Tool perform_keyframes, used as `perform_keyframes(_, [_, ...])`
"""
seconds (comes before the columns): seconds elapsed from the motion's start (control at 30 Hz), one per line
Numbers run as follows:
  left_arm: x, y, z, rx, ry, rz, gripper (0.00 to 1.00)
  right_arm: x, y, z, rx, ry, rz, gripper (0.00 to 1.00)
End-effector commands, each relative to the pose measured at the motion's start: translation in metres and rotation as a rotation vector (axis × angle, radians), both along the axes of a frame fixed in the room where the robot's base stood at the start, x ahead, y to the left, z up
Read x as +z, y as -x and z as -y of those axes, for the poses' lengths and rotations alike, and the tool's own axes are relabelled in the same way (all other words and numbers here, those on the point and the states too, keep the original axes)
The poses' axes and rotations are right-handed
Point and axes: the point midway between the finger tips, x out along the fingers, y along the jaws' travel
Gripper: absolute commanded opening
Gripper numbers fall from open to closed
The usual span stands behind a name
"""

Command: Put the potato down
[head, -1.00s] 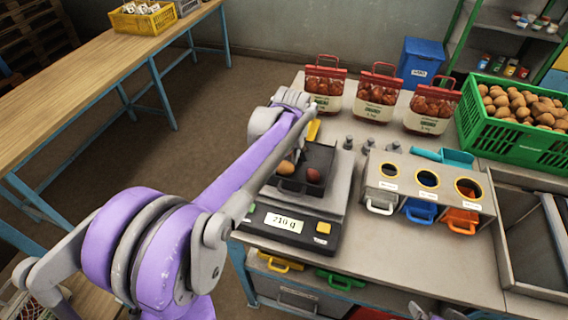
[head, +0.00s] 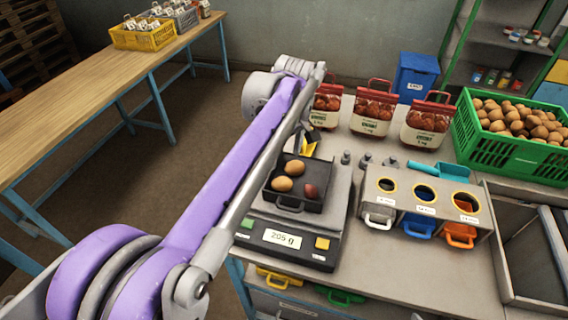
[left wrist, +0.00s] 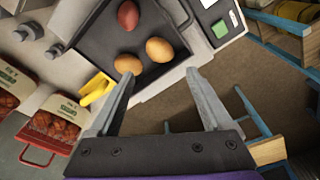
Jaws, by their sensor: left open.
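Two brown potatoes, one at the back (head: 294,168) and one at the front left (head: 282,184), lie with a reddish potato (head: 310,191) in a black pan (head: 293,206). The pan sits on the scale (head: 318,246), whose display reads 205 g. My left gripper (head: 304,143) is behind the pan, partly hidden by my arm. The left wrist view shows its two fingers (left wrist: 161,77) apart, with nothing between them. My right gripper is not in view.
A yellow object (head: 309,149) stands close behind the pan, beside a finger in the wrist view. Red-topped bags (head: 372,112) line the back. A three-hole bin unit (head: 424,204) and a green crate of potatoes (head: 500,150) are to the right.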

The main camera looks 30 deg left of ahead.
Motion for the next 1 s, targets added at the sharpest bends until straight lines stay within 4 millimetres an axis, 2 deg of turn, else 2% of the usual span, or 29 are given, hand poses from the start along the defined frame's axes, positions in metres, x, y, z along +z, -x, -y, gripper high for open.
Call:
perform_keyframes(0.13, [0.003,0.008,0.007,-0.051,-0.001,0.014,0.83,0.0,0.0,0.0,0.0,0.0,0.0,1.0])
perform_keyframes(0.27, [-0.011,0.034,0.028,-0.241,-0.012,0.069,0.83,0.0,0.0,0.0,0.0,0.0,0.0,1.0])
perform_keyframes(0.37, [-0.032,0.064,0.049,-0.463,-0.039,0.136,0.83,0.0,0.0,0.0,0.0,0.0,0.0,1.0])
perform_keyframes(0.5, [-0.071,0.108,0.075,-0.771,-0.104,0.231,0.83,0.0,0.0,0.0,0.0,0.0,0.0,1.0])
perform_keyframes(0.7, [-0.118,0.152,0.098,-1.082,-0.205,0.326,0.83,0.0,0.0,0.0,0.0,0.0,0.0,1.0])
perform_keyframes(0.83, [-0.133,0.164,0.103,-1.172,-0.242,0.352,0.83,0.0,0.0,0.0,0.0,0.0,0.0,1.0])
perform_keyframes(1.0, [-0.136,0.166,0.105,-1.195,-0.253,0.358,0.83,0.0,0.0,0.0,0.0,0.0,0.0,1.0])
